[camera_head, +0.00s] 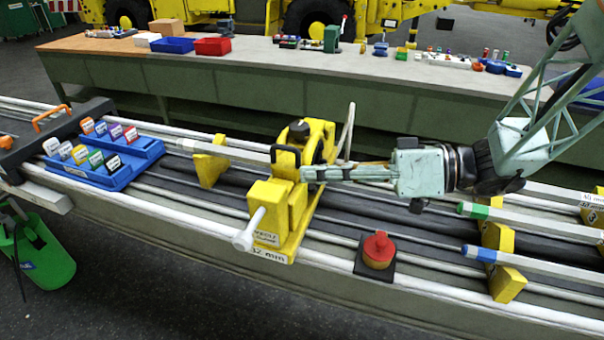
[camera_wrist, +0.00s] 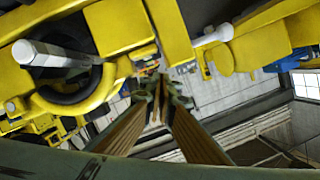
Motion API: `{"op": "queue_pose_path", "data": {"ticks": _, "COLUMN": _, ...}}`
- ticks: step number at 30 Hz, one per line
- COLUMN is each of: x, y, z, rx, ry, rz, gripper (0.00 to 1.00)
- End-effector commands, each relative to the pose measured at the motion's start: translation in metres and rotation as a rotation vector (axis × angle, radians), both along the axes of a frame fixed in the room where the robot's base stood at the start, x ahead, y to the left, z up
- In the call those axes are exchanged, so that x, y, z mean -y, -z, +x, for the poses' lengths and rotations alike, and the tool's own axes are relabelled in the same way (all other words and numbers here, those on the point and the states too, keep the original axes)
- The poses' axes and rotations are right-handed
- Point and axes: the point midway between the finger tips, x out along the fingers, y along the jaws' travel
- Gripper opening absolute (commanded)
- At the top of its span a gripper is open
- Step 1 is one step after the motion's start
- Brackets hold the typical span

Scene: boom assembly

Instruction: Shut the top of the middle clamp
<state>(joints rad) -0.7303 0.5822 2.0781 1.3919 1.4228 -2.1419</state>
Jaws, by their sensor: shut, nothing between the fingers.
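The yellow middle clamp (camera_head: 270,203) stands on the rail bench in the middle of the head view, with a "MIDDLE" label and a grey handle (camera_head: 248,230) at its front. Its yellow upper part with a dark round opening (camera_head: 318,141) rises behind the block; I cannot tell how far the top is closed. My gripper (camera_head: 303,174) comes in from the right, shut and empty, its tips at the clamp's upper part; contact is unclear. In the wrist view my gripper (camera_wrist: 163,88) points at yellow clamp parts (camera_wrist: 118,27), with a dark ring at left.
A blue tray of labelled blocks (camera_head: 110,160) lies left on the bench. Yellow supports (camera_head: 497,258) carry rods at right. A workbench with bins (camera_head: 212,46) stands behind.

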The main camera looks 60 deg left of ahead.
Motion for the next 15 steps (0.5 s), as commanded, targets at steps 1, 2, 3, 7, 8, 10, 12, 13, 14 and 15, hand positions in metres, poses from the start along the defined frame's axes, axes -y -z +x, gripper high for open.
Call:
{"op": "queue_pose_path", "data": {"ticks": 1, "x": 0.005, "y": -0.003, "z": 0.005, "rx": 0.0, "ry": 0.001, "rz": 0.0, "gripper": 0.0}}
{"op": "queue_pose_path", "data": {"ticks": 2, "x": 0.007, "y": -0.003, "z": 0.007, "rx": 0.001, "ry": 0.002, "rz": 0.0, "gripper": 0.0}}
{"op": "queue_pose_path", "data": {"ticks": 3, "x": 0.011, "y": -0.004, "z": 0.01, "rx": 0.0, "ry": 0.002, "rz": 0.0, "gripper": 0.0}}
{"op": "queue_pose_path", "data": {"ticks": 7, "x": 0.022, "y": -0.008, "z": 0.019, "rx": 0.001, "ry": 0.002, "rz": 0.0, "gripper": 0.0}}
{"op": "queue_pose_path", "data": {"ticks": 8, "x": 0.024, "y": -0.008, "z": 0.021, "rx": 0.001, "ry": 0.002, "rz": 0.0, "gripper": 0.0}}
{"op": "queue_pose_path", "data": {"ticks": 10, "x": 0.03, "y": -0.011, "z": 0.026, "rx": 0.0, "ry": 0.001, "rz": 0.0, "gripper": 0.0}}
{"op": "queue_pose_path", "data": {"ticks": 12, "x": 0.035, "y": -0.012, "z": 0.03, "rx": 0.0, "ry": 0.001, "rz": 0.0, "gripper": 0.0}}
{"op": "queue_pose_path", "data": {"ticks": 13, "x": 0.037, "y": -0.013, "z": 0.032, "rx": 0.0, "ry": 0.001, "rz": 0.0, "gripper": 0.0}}
{"op": "queue_pose_path", "data": {"ticks": 14, "x": 0.039, "y": -0.013, "z": 0.034, "rx": 0.0, "ry": 0.001, "rz": 0.0, "gripper": 0.0}}
{"op": "queue_pose_path", "data": {"ticks": 15, "x": 0.042, "y": -0.014, "z": 0.035, "rx": 0.0, "ry": 0.001, "rz": 0.0, "gripper": 0.0}}
